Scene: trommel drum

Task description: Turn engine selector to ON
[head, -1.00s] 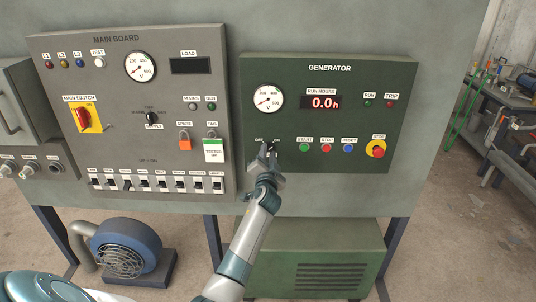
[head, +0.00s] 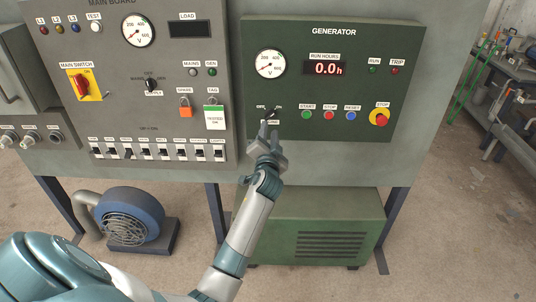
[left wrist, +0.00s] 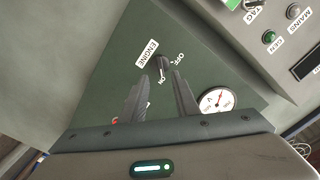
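The engine selector (head: 269,113) is a small black knob low on the left of the green generator panel, between the OFF and ON labels. In the head view its handle seems to lean toward ON, but it is too small to be sure. It also shows in the left wrist view (left wrist: 163,64), just beyond the fingertips. My left gripper (head: 268,126) is just below and in front of the knob. In the left wrist view its fingers (left wrist: 161,84) stand apart with a gap between them, and nothing is held. My right gripper is out of view.
Green START (head: 306,115), red STOP (head: 329,115) and blue RESET (head: 351,116) buttons sit right of the selector. A red emergency stop (head: 381,118) is farther right. The main board (head: 135,75) is on the left. Clear floor lies below right.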

